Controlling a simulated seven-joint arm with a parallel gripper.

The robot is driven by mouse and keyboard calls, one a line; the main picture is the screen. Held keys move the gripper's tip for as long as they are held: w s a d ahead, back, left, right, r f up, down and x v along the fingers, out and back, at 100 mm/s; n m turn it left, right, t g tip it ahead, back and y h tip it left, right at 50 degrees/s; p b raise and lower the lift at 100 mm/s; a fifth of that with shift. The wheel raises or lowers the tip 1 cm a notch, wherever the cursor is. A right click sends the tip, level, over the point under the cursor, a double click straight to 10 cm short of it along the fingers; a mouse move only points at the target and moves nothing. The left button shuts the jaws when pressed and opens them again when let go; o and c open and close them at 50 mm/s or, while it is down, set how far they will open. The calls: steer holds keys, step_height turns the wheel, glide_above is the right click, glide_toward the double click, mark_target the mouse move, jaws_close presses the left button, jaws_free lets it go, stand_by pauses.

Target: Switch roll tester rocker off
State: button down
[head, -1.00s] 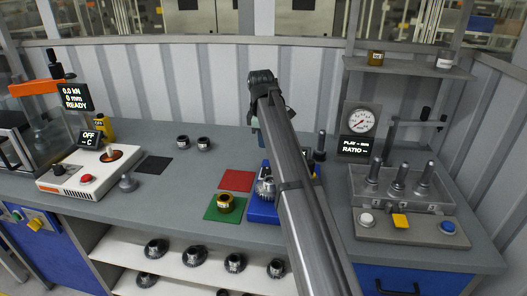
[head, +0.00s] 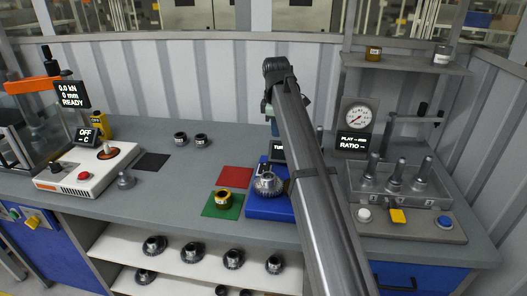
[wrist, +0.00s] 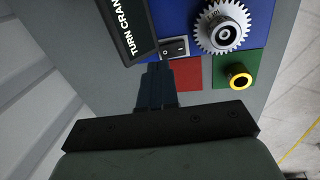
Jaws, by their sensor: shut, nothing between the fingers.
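The roll tester is a blue base (head: 268,212) in the middle of the bench, with a metal gear (head: 267,185) on it. In the wrist view its black rocker (wrist: 174,48) with white marks sits on the blue base, between the tilted display (wrist: 124,28) reading "TURN CRAN…" and the gear (wrist: 222,28). My gripper (wrist: 158,66) is shut and empty, its fingertips just below the rocker in the picture. I cannot tell whether they touch it. In the head view my arm covers part of the tester.
A red mat (head: 236,177) and a green mat (head: 222,212) with a brass-coloured ring (head: 223,196) lie left of the tester. A gauge stand (head: 357,118) and a fixture with several levers (head: 396,175) stand right. The bench between the black and red mats is clear.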

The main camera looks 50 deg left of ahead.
steer(key=g, duration=0.1)
steer(key=a+g+y, duration=0.1)
steer(key=g, duration=0.1)
steer(key=shift+s+a+r+n+y, duration=0.25)
steer(key=shift+r+n+y, duration=0.05)
stand_by(0.4)
glide_above(262, 165)
steer(key=d, duration=0.1)
step_height(262, 165, down, 12)
steer(key=shift+w+r, duration=0.15)
steer(key=shift+r, duration=0.05)
steer(key=shift+w+a+f, duration=0.1)
steer(key=shift+a+f, duration=0.05)
steer(key=shift+f, duration=0.8)
